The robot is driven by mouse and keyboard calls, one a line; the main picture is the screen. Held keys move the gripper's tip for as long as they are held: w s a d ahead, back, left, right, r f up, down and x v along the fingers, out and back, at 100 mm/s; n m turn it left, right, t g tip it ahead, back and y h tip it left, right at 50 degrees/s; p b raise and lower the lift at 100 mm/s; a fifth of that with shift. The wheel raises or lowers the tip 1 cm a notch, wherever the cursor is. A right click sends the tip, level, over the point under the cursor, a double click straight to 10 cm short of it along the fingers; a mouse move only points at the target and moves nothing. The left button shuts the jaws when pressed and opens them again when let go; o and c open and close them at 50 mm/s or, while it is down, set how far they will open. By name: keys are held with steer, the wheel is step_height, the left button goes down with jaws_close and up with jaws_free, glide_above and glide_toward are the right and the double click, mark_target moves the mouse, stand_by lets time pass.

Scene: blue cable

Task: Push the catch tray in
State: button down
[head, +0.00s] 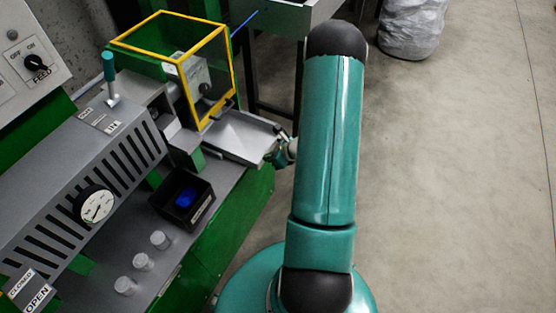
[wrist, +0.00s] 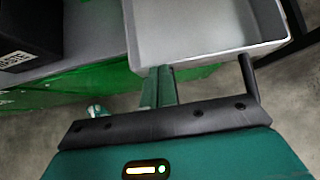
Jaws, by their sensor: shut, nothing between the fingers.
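The catch tray (head: 238,138) is a shallow grey metal tray sticking out to the right from under the yellow-framed guard. In the wrist view the tray (wrist: 200,30) fills the top middle, with its front wall towards me. My gripper (head: 274,154) is at the tray's outer end, partly hidden by my arm in the head view. In the wrist view my gripper (wrist: 158,72) has its fingers together and empty, their tips at the lower edge of the tray's front wall. I cannot tell whether they touch it.
A black bin (head: 183,198) with a blue item stands beside the tray on the machine's ledge; it also shows in the wrist view (wrist: 28,30). The yellow-framed guard (head: 205,68) stands above the tray's inner end. Open floor (head: 450,170) lies to the right.

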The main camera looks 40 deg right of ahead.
glide_above(225, 146)
steer(key=shift+s, duration=0.3)
steer(key=shift+w, duration=0.15)
steer(key=shift+w+a, duration=0.1)
